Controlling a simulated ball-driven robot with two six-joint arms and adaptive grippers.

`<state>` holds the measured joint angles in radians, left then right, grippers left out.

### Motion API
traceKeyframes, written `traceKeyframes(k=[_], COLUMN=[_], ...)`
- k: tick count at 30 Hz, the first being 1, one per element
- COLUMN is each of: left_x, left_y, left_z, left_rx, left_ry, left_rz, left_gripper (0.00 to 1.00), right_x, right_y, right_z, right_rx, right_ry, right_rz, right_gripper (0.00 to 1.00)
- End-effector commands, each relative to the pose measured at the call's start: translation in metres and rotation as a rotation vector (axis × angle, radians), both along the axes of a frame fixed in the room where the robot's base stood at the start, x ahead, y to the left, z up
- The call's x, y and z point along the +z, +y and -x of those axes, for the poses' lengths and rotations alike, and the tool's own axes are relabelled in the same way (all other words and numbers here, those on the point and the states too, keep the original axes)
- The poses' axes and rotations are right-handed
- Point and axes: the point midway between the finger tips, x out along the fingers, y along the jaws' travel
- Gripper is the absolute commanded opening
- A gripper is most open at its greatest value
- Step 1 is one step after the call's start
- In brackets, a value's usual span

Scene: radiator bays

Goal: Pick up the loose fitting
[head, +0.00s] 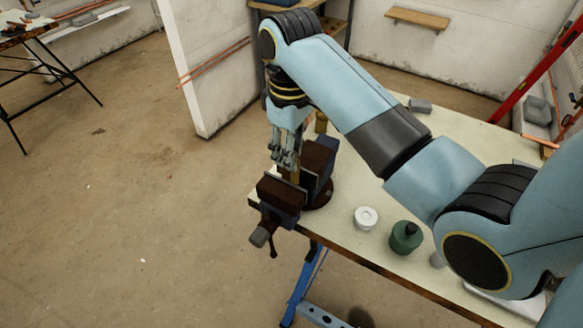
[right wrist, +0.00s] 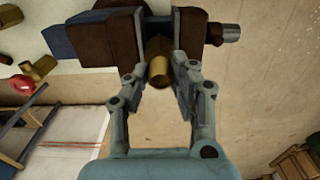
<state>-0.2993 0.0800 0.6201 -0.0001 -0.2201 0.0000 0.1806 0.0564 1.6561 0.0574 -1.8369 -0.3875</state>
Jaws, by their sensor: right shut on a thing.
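My right gripper (head: 287,163) reaches down over the bench vise (head: 318,163), which has rusty brown jaws and a dark blue body. Its fingers are shut on a brass fitting (head: 295,177) at the vise jaws. In the right wrist view, the fitting (right wrist: 159,72) shows between the fingertips (right wrist: 160,82), with the vise (right wrist: 102,40) right behind it. I cannot tell whether the vise jaws touch the fitting. Another brass fitting (right wrist: 40,68) lies on the bench in the right wrist view. My left gripper is not in view.
The vise sits at the corner of the pale workbench (head: 345,190). A white roll (head: 366,217) and a green pot (head: 406,236) with a dark cap stand on the bench near its front edge. A grey block (head: 420,105) lies farther back. The floor to the left is open.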

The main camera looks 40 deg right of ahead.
Motion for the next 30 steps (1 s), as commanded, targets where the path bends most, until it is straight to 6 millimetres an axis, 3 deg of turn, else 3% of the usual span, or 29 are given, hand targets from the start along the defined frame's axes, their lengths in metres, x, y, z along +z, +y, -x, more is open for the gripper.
traceKeyframes(k=[19,30], left_x=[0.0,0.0], left_y=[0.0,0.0], left_z=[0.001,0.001], left_rx=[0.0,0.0], left_ry=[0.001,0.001], left_rz=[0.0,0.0], left_gripper=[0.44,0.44], right_x=[0.041,0.045], right_y=[0.0,0.0], right_z=[0.0,0.0], right_rx=[0.0,0.0], right_ry=[-0.001,-0.001], right_rz=[0.001,0.0], right_gripper=[0.0,0.0])
